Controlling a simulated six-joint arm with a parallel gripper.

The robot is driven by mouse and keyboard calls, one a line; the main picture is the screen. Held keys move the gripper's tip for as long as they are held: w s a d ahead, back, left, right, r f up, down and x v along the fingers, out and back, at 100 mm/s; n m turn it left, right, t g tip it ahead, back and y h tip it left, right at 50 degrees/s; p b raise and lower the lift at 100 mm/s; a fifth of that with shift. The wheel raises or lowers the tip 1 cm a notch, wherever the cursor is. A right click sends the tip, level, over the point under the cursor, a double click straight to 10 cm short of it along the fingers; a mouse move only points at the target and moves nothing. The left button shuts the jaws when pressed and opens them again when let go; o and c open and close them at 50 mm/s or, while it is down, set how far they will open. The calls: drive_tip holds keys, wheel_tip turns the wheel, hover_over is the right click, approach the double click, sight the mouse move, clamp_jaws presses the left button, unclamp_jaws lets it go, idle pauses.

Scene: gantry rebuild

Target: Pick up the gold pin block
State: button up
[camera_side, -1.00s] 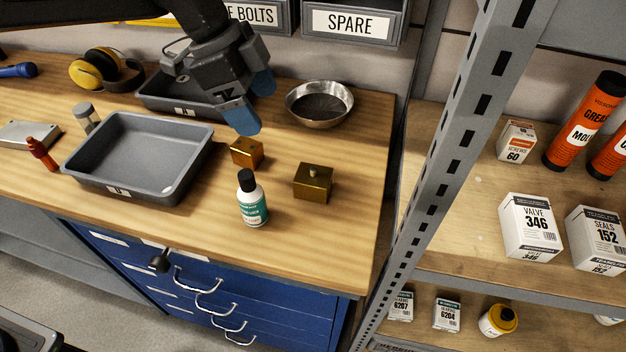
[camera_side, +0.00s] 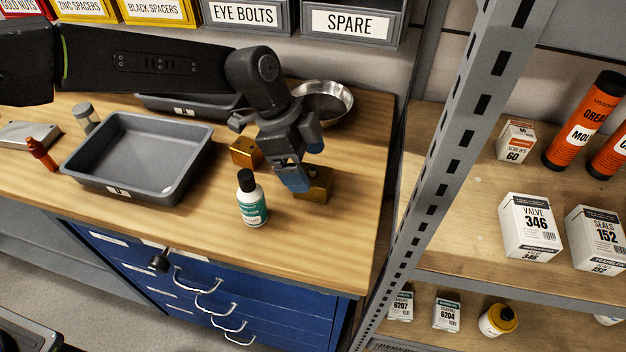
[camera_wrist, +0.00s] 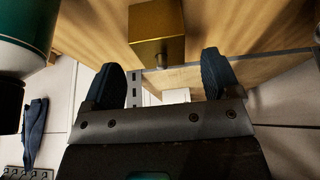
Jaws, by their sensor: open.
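The gold pin block (camera_side: 319,188) stands on the wooden bench near its right end, partly hidden behind my gripper in the side view. In the wrist view the block (camera_wrist: 155,25) shows at the top centre, with its small pin toward my fingers. My gripper (camera_side: 303,161) is close above the block, fingers pointing down, open and empty. In the wrist view my gripper's two blue fingers (camera_wrist: 161,76) stand wide apart, with the block beyond them. I cannot tell the exact height above it.
A white and teal bottle (camera_side: 252,203) stands just left of the block. A second gold block (camera_side: 244,153) is behind the bottle. A metal bowl (camera_side: 338,101) sits behind my gripper. A grey tray (camera_side: 190,165) is at left, and a shelf post (camera_side: 440,170) rises at right.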

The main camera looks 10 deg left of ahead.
sight(311, 169)
drive_tip(key=x, duration=0.3)
drive_tip(key=shift+d+f, duration=0.15)
drive_tip(key=shift+f, duration=0.1)
drive_tip(key=c, duration=1.2)
drive_tip(key=shift+w+r, duration=0.1)
drive_tip(key=shift+r, duration=0.1)
